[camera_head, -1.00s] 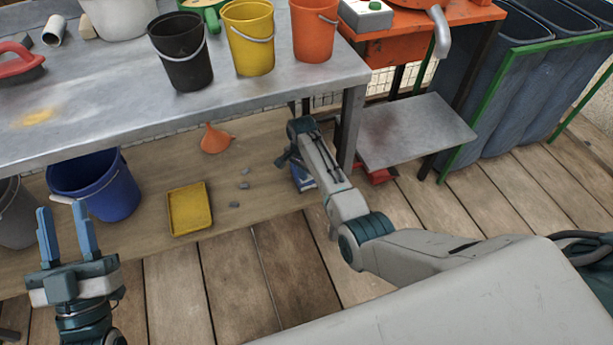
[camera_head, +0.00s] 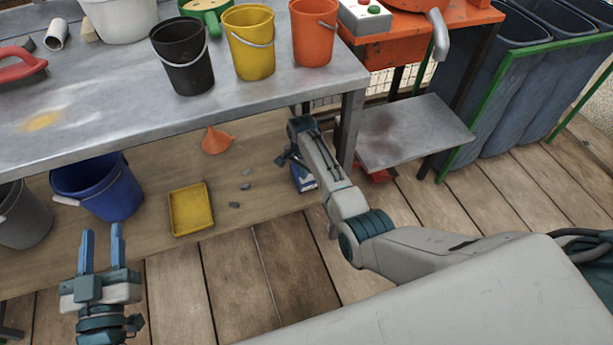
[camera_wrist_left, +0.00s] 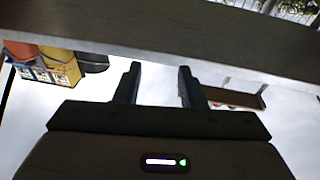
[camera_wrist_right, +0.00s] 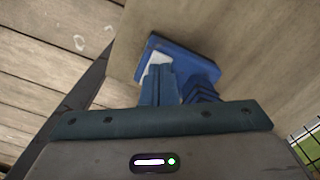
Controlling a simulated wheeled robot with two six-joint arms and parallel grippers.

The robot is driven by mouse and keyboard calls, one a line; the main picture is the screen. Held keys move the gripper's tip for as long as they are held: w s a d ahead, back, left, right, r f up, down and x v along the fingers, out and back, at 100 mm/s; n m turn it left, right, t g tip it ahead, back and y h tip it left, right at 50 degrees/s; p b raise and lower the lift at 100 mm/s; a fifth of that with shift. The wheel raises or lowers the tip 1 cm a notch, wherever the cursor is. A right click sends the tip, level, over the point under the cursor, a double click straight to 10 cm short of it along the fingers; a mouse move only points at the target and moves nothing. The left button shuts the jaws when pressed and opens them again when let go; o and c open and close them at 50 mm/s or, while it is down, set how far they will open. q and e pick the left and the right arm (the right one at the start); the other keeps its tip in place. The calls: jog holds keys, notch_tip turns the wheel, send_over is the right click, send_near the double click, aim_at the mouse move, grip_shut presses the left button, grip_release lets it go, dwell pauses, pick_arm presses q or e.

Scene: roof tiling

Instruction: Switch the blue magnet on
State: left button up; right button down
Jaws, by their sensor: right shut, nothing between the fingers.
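The blue magnet (camera_wrist_right: 205,67) is a blue block with a pale patch, standing on the wooden lower shelf in the right wrist view. In the head view a small part of it (camera_head: 303,178) shows beside the table leg, mostly behind my right arm. My right gripper (camera_wrist_right: 172,75) is shut and empty, its blue fingers right against or just in front of the magnet; I cannot tell if they touch it. My left gripper (camera_head: 101,232) is open and empty, in front of the table at the left; its spread fingers also show in the left wrist view (camera_wrist_left: 157,70).
The metal table (camera_head: 110,115) carries black, yellow and orange buckets. Under it are a blue bucket (camera_head: 97,185), a yellow tray (camera_head: 191,209), an orange funnel (camera_head: 216,141) and small grey pieces. A metal side shelf (camera_head: 412,130) and a table leg (camera_head: 351,125) stand close to my right arm.

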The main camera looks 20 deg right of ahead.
jog(key=shift+r+p, duration=0.35)
jog(key=shift+p, duration=0.05)
jog(key=shift+r+p, duration=0.5)
jog(key=shift+p, duration=0.05)
jog(key=shift+r+p, duration=0.45)
jog(key=shift+p, duration=0.05)
jog(key=shift+r+p, duration=0.4)
jog(key=shift+p, duration=0.1)
jog(key=shift+r+p, duration=0.45)
jog(key=shift+p, duration=0.05)
jog(key=shift+r+p, duration=0.3)
jog(key=shift+p, duration=0.05)
pick_arm(q)
jog(key=s+f+g, duration=1)
jog(key=f+g, duration=0.2)
jog(key=g, duration=0.1)
jog(key=shift+s+a+f+m+y+p, duration=0.15)
jog(key=shift+s+f+m+y+p, duration=0.15)
jog(key=shift+y+p, duration=0.15)
pick_arm(e)
jog(key=shift+r, duration=0.4)
